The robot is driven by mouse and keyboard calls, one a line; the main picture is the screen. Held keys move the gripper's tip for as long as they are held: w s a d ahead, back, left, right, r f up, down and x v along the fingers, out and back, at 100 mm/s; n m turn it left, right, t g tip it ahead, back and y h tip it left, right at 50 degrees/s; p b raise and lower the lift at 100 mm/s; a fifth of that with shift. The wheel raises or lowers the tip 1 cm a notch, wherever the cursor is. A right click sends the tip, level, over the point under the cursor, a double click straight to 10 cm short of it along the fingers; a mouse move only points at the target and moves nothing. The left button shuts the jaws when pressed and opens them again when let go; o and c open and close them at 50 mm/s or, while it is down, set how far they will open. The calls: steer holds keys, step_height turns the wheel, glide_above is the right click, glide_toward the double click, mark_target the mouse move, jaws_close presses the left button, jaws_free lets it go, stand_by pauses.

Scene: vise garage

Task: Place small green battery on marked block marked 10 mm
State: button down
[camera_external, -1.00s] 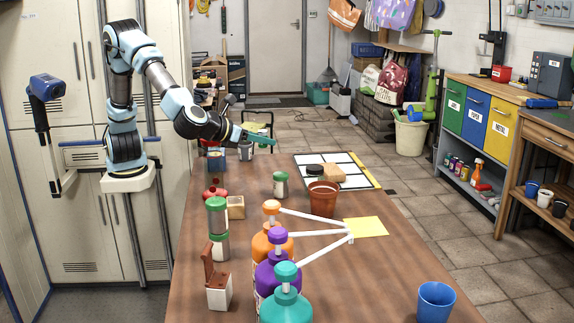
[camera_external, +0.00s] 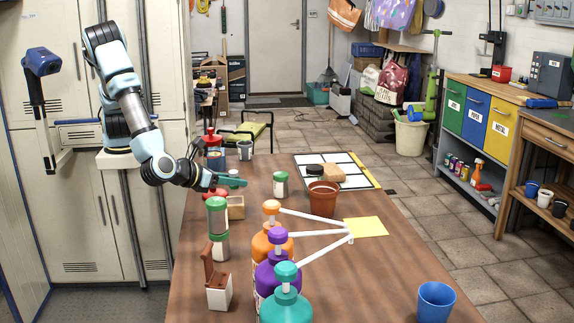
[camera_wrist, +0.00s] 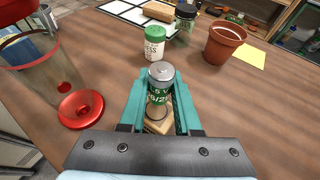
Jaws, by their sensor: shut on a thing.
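My gripper (camera_wrist: 158,98) has teal fingers and is shut on the small green battery (camera_wrist: 160,88), which has a silver top and stands roughly upright between them. In the external view my gripper (camera_external: 232,182) is low over the table's left side; the battery is hard to make out there. A small wooden block (camera_wrist: 158,129) shows just beneath the battery, partly hidden by it and the gripper. The block also shows in the external view (camera_external: 236,208), just below my gripper. I cannot read its marking or tell whether the battery touches it.
A green-lidded white jar (camera_wrist: 155,42) and a brown pot (camera_wrist: 225,42) stand beyond. Pump bottles (camera_external: 272,240) and a green-lidded container (camera_external: 217,225) stand nearer the external camera. The table's right side (camera_external: 390,270) is mostly clear.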

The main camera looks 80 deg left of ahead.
mark_target(235, 201)
steer(key=shift+f, duration=1.85)
steer(key=c, duration=0.6)
jaws_free()
steer(key=shift+f, duration=0.1)
steer(key=b+v, duration=0.1)
steer(key=v, duration=1.1)
